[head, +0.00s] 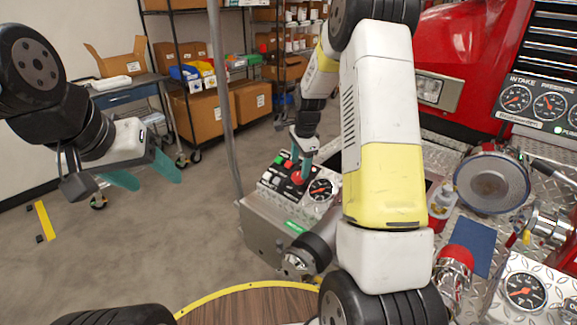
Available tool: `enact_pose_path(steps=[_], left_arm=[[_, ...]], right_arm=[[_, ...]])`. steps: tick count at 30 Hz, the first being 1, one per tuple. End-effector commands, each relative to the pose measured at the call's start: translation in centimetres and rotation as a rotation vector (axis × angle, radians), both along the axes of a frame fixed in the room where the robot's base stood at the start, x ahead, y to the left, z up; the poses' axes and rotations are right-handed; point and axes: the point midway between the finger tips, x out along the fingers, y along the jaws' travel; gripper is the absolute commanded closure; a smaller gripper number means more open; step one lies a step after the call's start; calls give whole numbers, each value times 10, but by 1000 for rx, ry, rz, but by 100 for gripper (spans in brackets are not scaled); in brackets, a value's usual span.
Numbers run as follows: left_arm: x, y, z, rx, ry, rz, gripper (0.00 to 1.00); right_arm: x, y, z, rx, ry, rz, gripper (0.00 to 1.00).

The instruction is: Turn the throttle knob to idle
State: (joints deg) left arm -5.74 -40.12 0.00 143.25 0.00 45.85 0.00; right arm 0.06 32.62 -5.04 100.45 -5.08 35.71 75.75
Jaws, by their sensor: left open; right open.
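My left gripper (157,180) is open and empty above the floor at left, well away from the box.
My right arm hides part of the area right of the box. A diamond-plate deck with a large round capped fitting (493,183), a blue pad (472,245) and gauges (525,291) lies at right. A grey pole (222,100) rises behind the box.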

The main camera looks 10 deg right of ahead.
Motion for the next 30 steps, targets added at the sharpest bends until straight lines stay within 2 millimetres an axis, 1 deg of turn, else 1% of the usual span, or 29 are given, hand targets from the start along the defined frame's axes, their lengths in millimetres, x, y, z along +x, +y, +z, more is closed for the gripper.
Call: enact_pose_path(steps=[1, 3, 6, 9, 13, 20, 21, 23, 24, 26, 27, 29, 30], left_arm=[[0, 0, 0, 0, 0, 0, 39], [0, 0, 0, 0, 0, 0, 39], [0, 0, 0, 0, 0, 0, 39], [0, 0, 0, 0, 0, 0, 39], [0, 0, 0, 0, 0, 0, 39], [0, 0, 0, 0, 0, 0, 39], [0, 0, 0, 0, 0, 0, 39], [0, 0, 0, 0, 0, 0, 39], [0, 0, 0, 0, 0, 0, 39], [0, 0, 0, 0, 0, 0, 39], [0, 0, 0, 0, 0, 0, 39], [0, 0, 0, 0, 0, 0, 39], [0, 0, 0, 0, 0, 0, 39]], right_arm=[[1, 0, -10, 0, 4, 0, 40], [3, 1, -22, 0, 3, 1, 40], [6, 2, -35, 1, 3, 2, 40], [8, 3, -44, 0, 2, 2, 40], [9, 3, -49, 1, 0, 2, 40], [9, 3, -49, 0, 0, 3, 40], [9, 3, -49, 0, 0, 3, 47], [9, 3, -49, 0, 0, 3, 59], [9, 3, -49, 0, 0, 3, 67], [9, 3, -49, 0, 0, 3, 79], [9, 3, -49, 0, 0, 3, 87], [9, 3, -49, 0, 0, 3, 98], [9, 3, -49, 0, 0, 3, 100]])
